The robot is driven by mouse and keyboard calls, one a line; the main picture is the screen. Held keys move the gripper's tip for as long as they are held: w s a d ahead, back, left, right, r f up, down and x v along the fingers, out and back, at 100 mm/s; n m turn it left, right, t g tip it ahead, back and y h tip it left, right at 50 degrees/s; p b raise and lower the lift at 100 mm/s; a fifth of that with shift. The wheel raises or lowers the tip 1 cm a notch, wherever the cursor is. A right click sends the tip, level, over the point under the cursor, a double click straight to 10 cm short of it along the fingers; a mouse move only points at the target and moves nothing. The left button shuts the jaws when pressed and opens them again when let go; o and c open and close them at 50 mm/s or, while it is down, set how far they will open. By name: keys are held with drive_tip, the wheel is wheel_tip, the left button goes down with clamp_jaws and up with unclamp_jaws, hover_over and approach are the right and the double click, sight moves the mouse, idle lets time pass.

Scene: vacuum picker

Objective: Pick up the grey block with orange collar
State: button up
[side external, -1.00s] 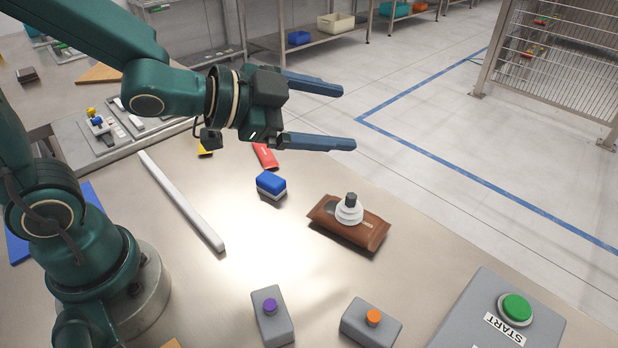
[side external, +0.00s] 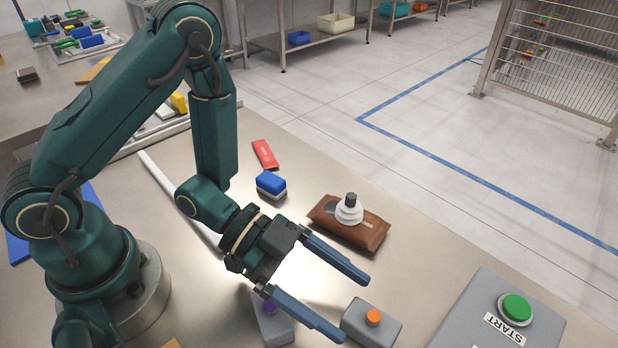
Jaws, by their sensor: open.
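The grey block with orange collar (side external: 370,325) stands on the metal table at the lower middle of the side view. Its round orange collar is on top. My gripper (side external: 357,309) is open, with two long blue fingers spread apart and nothing between them. The fingers look higher than the block; I cannot tell by how much.
A grey block with purple collar (side external: 275,326) is partly behind my lower finger. A brown pouch with a white stepped piece (side external: 349,212) lies behind the gripper. A blue and white block (side external: 271,185), a red packet (side external: 265,154) and a START button box (side external: 462,318) are also on the table.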

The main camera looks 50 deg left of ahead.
sight(366, 315)
drive_tip(key=shift+x, duration=1.95)
drive_tip(key=shift+c, duration=0.3)
clamp_jaws()
